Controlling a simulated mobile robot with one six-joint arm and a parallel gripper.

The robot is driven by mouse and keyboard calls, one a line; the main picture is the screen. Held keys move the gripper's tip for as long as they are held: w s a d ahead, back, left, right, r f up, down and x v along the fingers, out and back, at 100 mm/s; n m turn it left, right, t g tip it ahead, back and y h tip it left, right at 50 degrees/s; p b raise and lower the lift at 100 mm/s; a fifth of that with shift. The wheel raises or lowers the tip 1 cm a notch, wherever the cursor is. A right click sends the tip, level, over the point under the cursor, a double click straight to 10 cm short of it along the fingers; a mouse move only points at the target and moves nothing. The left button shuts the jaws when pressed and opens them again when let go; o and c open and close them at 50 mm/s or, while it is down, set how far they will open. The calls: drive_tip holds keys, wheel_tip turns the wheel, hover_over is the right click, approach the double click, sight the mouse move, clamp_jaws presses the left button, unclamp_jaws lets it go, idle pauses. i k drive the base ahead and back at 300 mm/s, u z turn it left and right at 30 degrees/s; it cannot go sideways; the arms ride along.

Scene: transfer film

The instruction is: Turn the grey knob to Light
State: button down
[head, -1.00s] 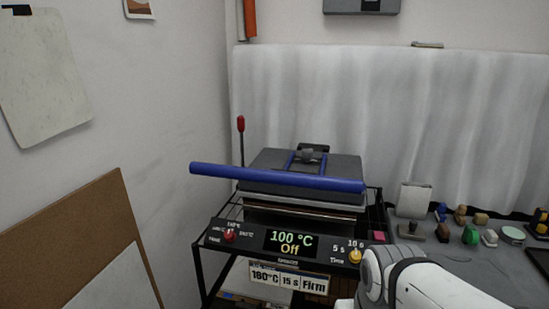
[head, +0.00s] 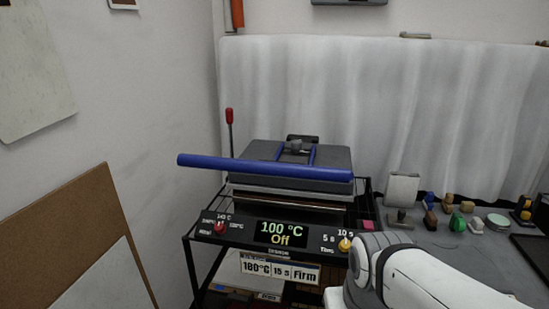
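The heat press (head: 290,187) stands on a black wire rack, with a long blue handle bar (head: 262,167) across its front. A small grey part (head: 295,147), which looks like the grey knob, sits on top between two blue arms. Its setting and any Light marking are too small to read. The front panel's display (head: 282,233) reads 100 °C and Off. A red knob (head: 220,227) is at the panel's left and a yellow knob (head: 345,244) at its right. My gripper is out of view; only my white arm shows, at the lower right.
A card (head: 280,269) below the panel reads 180°C, 15 s, Firm. A grey worktop (head: 450,255) at the right holds several small coloured items. A red-tipped lever (head: 230,117) rises behind the press. A brown board (head: 85,235) leans at the left wall.

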sight(296, 145)
drive_tip(key=z, duration=2.6)
drive_tip(key=k, duration=0.25)
drive_tip(key=u, duration=1.6)
drive_tip(key=i, duration=0.5)
drive_tip(key=z, duration=0.1)
